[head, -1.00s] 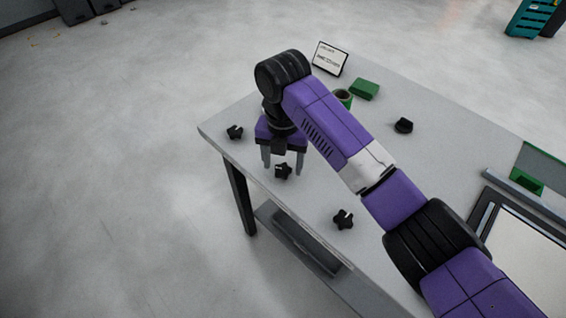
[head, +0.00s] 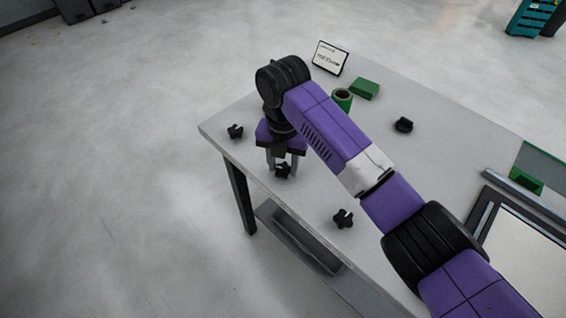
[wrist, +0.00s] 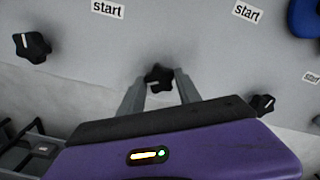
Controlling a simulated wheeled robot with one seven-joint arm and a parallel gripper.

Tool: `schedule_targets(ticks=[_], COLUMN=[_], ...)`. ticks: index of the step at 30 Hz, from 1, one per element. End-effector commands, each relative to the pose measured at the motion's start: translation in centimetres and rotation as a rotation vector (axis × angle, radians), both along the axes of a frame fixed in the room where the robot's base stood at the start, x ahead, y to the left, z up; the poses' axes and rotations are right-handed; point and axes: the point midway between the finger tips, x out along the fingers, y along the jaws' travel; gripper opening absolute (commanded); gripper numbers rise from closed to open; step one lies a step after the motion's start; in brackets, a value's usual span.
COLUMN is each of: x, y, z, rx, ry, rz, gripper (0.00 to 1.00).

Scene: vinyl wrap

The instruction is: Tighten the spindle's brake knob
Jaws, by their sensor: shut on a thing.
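Three black star-shaped knobs lie along the near edge of the grey table (head: 375,215). My gripper (head: 282,166) points down at the middle knob (head: 283,172) and is shut on it. In the wrist view, this knob (wrist: 158,78) sits between my two grey fingertips. A second knob (head: 235,131) is at the table's far left corner and a third (head: 343,218) is further right along the edge; both stand apart from my gripper. I cannot tell from the frames which knob is the spindle's brake knob.
Labels reading "start" (wrist: 108,9) lie on the table by the knobs. Behind my arm are a sign (head: 330,58), a green cup (head: 342,99), a green block (head: 364,89) and a black round part (head: 404,125). A framed panel (head: 525,245) is at the right.

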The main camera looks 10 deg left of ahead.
Motion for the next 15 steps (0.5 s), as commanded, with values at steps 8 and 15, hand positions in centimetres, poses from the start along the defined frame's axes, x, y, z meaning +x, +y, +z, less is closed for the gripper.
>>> schedule_targets(ticks=[8, 15], x=[-0.06, -0.05], y=[0.04, 0.05], z=[0.34, 0.4], rx=[0.0, -0.001], ry=[0.003, 0.002], rz=[-0.144, -0.36], gripper=[0.0, 0.0])
